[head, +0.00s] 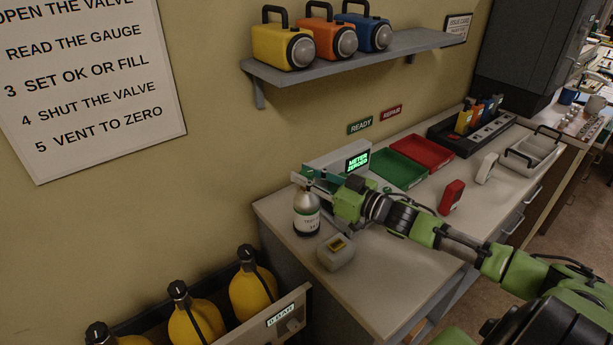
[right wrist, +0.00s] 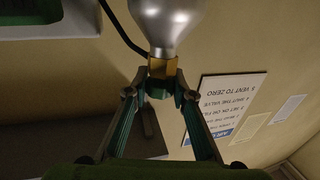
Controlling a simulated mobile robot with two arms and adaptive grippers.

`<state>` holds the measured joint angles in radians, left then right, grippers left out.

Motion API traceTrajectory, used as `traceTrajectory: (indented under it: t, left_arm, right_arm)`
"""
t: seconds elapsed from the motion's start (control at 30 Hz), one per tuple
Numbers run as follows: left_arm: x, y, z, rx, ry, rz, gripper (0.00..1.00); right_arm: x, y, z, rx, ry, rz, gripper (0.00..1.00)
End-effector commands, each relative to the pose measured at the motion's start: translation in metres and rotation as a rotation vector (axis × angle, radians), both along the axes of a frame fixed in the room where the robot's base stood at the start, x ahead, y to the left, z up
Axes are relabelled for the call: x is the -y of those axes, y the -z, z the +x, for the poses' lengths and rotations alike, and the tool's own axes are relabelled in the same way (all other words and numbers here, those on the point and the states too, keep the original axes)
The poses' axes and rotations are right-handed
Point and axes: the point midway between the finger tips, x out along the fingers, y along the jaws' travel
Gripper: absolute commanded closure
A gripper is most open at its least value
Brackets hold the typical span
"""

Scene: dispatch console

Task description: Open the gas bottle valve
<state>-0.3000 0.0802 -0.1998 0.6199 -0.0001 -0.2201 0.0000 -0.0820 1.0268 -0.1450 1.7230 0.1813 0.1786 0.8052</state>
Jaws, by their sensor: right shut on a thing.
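The gas bottle (head: 307,219), silver-grey with a white label and dark base, stands upright near the left end of the counter. My right gripper (head: 305,179) reaches its top from the right. In the right wrist view the bottle's silver shoulder (right wrist: 166,18) shows upside down with a brass valve (right wrist: 162,67) on its neck. There my right gripper (right wrist: 160,88) has its green fingers shut on the valve, with a small dark green part between the tips. My left gripper is not in view.
A meter (head: 357,161) reading "METER ZEROED" stands behind the bottle, and a small grey box (head: 336,254) in front. Green (head: 399,170) and red (head: 422,152) trays lie right. Yellow bottles (head: 253,292) stand in a bin lower left. A shelf (head: 350,64) hangs above.

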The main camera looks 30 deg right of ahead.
Motion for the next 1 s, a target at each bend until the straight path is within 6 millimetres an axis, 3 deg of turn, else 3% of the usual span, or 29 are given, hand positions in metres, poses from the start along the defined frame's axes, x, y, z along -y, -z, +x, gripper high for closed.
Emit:
traceTrajectory:
  t: [0.5, 1.0]
  left_arm:
    - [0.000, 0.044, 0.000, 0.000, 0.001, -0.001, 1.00]
    - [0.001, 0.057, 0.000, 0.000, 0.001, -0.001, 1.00]
  right_arm:
    - [0.002, 0.002, 0.002, 0.003, -0.352, -0.003, 0.98]
    - [0.000, 0.002, 0.001, -0.001, -0.510, 0.000, 0.98]
